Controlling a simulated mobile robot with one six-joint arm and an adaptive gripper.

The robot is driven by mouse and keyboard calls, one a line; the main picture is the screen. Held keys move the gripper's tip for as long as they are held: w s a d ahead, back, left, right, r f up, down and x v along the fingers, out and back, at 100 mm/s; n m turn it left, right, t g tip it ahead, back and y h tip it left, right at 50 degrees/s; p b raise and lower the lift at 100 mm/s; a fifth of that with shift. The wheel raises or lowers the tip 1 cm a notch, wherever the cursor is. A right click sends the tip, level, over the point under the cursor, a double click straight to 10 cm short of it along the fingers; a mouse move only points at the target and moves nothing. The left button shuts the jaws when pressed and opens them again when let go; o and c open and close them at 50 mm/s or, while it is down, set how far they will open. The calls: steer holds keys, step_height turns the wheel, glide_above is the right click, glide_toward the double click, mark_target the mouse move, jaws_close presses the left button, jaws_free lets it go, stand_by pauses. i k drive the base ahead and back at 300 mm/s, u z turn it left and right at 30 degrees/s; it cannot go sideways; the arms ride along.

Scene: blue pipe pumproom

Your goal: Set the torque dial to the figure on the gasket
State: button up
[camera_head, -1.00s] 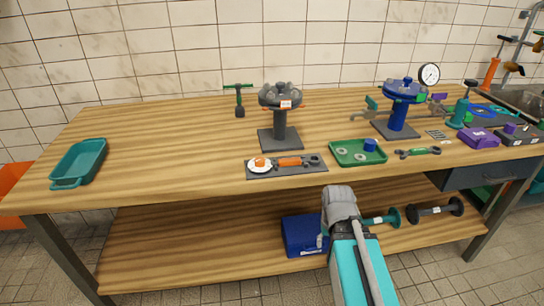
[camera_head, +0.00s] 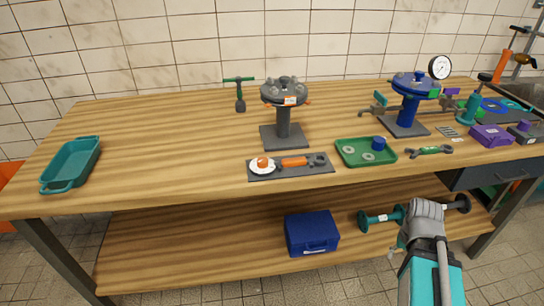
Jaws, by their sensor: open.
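A dark mat (camera_head: 325,170) lies at the bench's front middle. On it are a white disc with an orange knob (camera_head: 263,163), which looks like the dial, and an orange-handled tool (camera_head: 295,162). Their markings are too small to read. Pale ring-shaped pieces (camera_head: 367,156), possibly gaskets, lie in a green tray (camera_head: 346,146) to the right; no figure is legible on them. My gripper (camera_head: 396,250) is low at the right, before the lower shelf, well apart from the dial. It is open, mostly hidden by my grey wrist, and touches none of these things.
A grey flange stand (camera_head: 283,128) with a white-orange label and a blue flange stand (camera_head: 408,112) rise behind the mat and tray. A teal bin (camera_head: 71,165) is at the left. A blue box (camera_head: 312,234) sits on the lower shelf. The bench's left half is largely clear.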

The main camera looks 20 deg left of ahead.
mark_target(263, 162)
steer(key=z, duration=0.1)
steer(key=k, duration=1)
steer(key=u, duration=0.6)
steer(key=i, duration=0.95)
